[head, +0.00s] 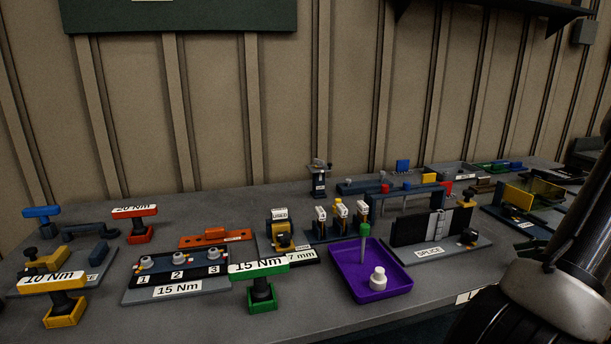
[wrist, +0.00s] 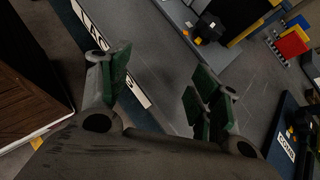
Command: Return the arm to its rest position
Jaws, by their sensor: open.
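My gripper (wrist: 163,92) shows in the wrist view with its green-padded fingers spread apart and nothing between them. It is over the grey bench top, near a white label strip along the bench edge. In the head view my arm fills the lower right corner, dark with a pale grey joint. The gripper's fingers cannot be made out clearly there.
The bench (head: 210,210) is crowded. A purple tray (head: 350,290) holds a white part and a green-topped tool. A splice fixture (head: 430,252) stands right of it. Torque drivers, including a green 15 Nm one (head: 262,300), stand at left. The wall is behind.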

